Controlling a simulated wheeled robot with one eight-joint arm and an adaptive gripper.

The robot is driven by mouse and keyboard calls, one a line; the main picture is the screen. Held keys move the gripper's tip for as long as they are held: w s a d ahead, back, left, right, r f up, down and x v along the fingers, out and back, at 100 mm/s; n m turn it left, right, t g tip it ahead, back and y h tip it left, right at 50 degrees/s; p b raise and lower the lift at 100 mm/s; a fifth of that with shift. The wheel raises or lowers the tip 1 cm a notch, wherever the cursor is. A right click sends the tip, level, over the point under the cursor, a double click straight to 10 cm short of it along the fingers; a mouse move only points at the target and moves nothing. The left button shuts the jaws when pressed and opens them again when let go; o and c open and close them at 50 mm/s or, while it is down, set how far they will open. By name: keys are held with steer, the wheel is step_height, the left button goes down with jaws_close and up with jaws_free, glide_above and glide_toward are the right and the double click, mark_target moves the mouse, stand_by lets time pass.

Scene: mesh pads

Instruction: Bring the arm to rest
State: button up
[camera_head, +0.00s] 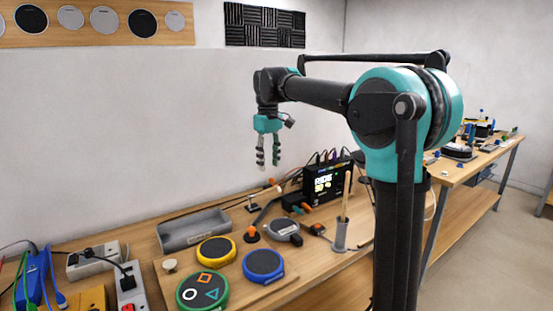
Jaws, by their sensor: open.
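My gripper (268,152) hangs from the end of my arm (318,92), fingers pointing down.
A black box with a screen (327,182) stands behind. Power strips and cables are at left.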

steer(key=s+d+f+m+t, duration=0.1)
steer(key=s+d+f+m, duration=0.1)
steer(key=s+d+f, duration=0.6)
steer(key=s+d+f+m+t, duration=0.1)
steer(key=s+d+f+m, duration=0.2)
steer(key=d+f, duration=0.5)
steer(key=s+d+f+m+t, duration=0.1)
steer(key=s+d+f, duration=0.1)
steer(key=s+f, duration=0.5)
steer(key=s+d+f+m+t, duration=0.1)
steer(key=s+d+f+m, duration=0.1)
steer(key=s+f, duration=0.5)
steer(key=shift+s+d+f+m, duration=0.3)
steer(key=shift+s+d, duration=0.4)
steer(key=shift+d, duration=0.15)
